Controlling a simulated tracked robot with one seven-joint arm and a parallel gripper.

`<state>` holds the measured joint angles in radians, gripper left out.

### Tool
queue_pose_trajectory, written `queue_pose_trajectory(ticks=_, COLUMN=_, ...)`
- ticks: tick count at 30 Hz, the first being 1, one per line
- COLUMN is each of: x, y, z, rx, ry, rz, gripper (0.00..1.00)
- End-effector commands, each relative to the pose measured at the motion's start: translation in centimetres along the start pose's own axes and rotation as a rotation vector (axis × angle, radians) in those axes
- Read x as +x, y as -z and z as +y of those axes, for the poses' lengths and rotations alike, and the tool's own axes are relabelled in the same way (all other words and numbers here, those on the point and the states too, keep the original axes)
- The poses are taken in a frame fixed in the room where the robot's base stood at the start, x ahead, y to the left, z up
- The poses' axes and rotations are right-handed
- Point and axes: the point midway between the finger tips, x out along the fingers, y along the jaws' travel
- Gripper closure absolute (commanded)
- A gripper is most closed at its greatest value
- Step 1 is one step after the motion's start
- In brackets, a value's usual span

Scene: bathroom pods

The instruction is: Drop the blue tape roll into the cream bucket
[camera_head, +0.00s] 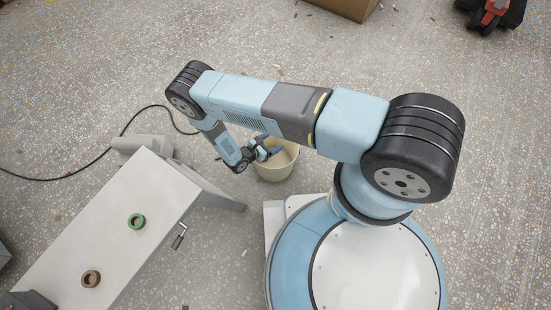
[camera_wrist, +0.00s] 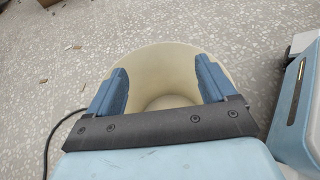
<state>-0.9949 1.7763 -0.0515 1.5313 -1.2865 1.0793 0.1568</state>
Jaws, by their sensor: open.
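The cream bucket (camera_head: 275,173) stands on the floor beyond my base. My gripper (camera_head: 270,153) is over its mouth, pointing down. In the wrist view the open bucket (camera_wrist: 165,52) lies directly beyond my gripper (camera_wrist: 162,68). The two blue fingers are spread wide apart with nothing between them. The part of the bucket's bottom that shows between the fingers is bare; the rest is hidden by the gripper. I see no blue tape roll in either view.
A cardboard box (camera_head: 345,8) stands at the top. Open floor surrounds the bucket's far side.

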Motion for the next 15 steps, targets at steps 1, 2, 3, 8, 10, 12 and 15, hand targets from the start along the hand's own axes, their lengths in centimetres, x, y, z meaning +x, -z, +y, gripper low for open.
queue_pose_trajectory(ticks=1, x=-1.0, y=0.0, z=0.1, rx=0.0, ry=-0.002, rz=0.002, gripper=0.16)
queue_pose_trajectory(ticks=2, x=-1.6, y=0.1, z=0.1, rx=0.0, ry=-0.002, rz=0.002, gripper=0.16)
queue_pose_trajectory(ticks=3, x=-2.5, y=0.1, z=0.1, rx=0.0, ry=-0.002, rz=0.003, gripper=0.16)
queue_pose_trajectory(ticks=8, x=-5.7, y=0.1, z=0.1, rx=0.0, ry=-0.003, rz=0.002, gripper=0.16)
queue_pose_trajectory(ticks=10, x=-7.0, y=0.1, z=0.0, rx=0.001, ry=-0.001, rz=0.003, gripper=0.16)
queue_pose_trajectory(ticks=12, x=-8.2, y=0.1, z=0.0, rx=0.001, ry=-0.002, rz=0.003, gripper=0.16)
queue_pose_trajectory(ticks=15, x=-9.6, y=0.1, z=0.0, rx=0.0, ry=-0.001, rz=0.001, gripper=0.16)
